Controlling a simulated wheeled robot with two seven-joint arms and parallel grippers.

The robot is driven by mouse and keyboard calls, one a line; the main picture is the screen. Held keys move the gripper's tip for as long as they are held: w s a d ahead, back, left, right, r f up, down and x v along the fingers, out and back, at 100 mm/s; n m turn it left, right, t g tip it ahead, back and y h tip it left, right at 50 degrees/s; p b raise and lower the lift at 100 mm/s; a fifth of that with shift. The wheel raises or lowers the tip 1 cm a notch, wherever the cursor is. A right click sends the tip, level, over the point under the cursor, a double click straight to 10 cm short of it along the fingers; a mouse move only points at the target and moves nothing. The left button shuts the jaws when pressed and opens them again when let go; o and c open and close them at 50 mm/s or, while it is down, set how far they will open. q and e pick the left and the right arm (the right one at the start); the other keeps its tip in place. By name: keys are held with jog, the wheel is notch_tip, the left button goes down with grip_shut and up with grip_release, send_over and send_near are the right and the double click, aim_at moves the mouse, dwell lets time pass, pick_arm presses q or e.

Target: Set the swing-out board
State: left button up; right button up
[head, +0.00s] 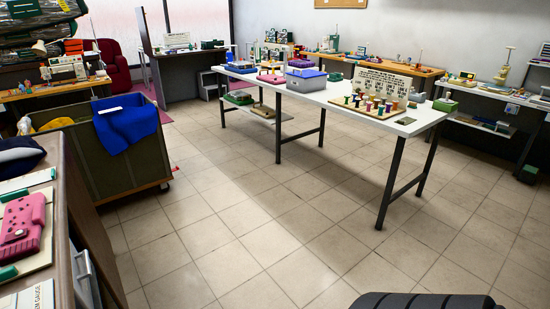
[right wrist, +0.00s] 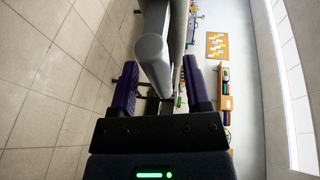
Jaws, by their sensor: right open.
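I cannot pick out a swing-out board for certain in either view. My right gripper (right wrist: 162,76) shows in the right wrist view with its two purple fingers spread apart. A pale grey rounded bar (right wrist: 153,58) shows in the gap between the fingers, its near end toward the camera. I cannot tell whether it is within reach or touches a finger. A flat grey surface (right wrist: 178,45) runs beside the bar. My left gripper is in neither view.
A white table (head: 320,95) with spools and boxes stands in the middle. A wheeled bin (head: 125,165) with blue cloth (head: 125,122) is at left, near a wooden counter (head: 60,240) holding a pink case (head: 22,232). Tiled floor (head: 240,225) is clear between them.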

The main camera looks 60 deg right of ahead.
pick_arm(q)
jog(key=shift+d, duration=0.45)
pick_arm(e)
jog(key=v, duration=1)
jog(key=shift+f, duration=0.1)
